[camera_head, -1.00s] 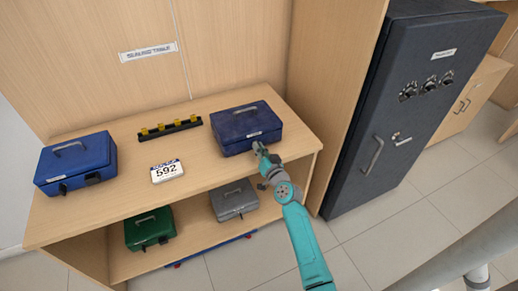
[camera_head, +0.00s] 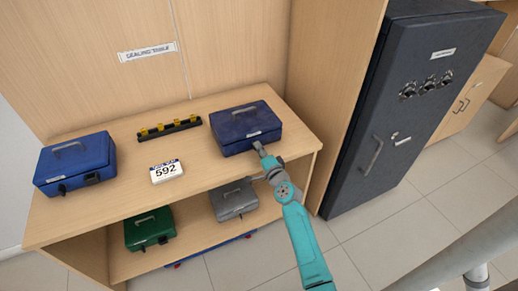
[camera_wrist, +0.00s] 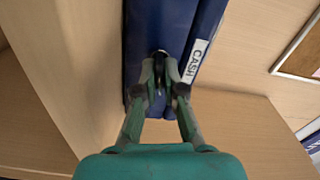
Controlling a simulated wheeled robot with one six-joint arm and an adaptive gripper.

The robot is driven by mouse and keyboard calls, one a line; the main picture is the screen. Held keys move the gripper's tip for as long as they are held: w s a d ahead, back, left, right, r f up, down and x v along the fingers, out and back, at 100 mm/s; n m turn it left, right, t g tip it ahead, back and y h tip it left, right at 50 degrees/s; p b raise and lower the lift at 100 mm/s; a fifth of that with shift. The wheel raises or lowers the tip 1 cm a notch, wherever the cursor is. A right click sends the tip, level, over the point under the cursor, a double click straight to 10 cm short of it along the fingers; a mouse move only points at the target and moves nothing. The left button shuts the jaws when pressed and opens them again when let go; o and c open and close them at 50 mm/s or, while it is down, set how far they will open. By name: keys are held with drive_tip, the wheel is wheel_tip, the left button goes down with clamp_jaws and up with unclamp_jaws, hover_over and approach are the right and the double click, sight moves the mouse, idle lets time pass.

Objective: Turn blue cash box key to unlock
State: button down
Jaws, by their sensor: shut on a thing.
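A dark blue cash box (camera_head: 246,127) with a top handle sits on the right part of the table. It also shows close up in the wrist view (camera_wrist: 148,32), with a white label reading "CASH" (camera_wrist: 194,60). My gripper (camera_head: 260,150) is at the box's front right. In the wrist view my gripper (camera_wrist: 161,80) is shut at the front face, on what looks like the key, mostly hidden between the fingertips. The key's turn angle cannot be told. A brighter blue cash box (camera_head: 76,158) stands at the table's left, with a dark key at its front.
A card reading 592 (camera_head: 166,171) and a black rack with yellow pieces (camera_head: 164,128) lie between the boxes. Green (camera_head: 150,228) and grey (camera_head: 234,200) boxes sit on the shelf below. A dark safe (camera_head: 400,110) stands right, beyond a wooden panel.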

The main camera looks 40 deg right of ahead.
drive_tip(key=shift+f+m, duration=0.1)
drive_tip(key=shift+m, duration=1.1)
drive_tip(key=c, duration=1.3)
unclamp_jaws()
drive_tip(key=v, duration=1.2)
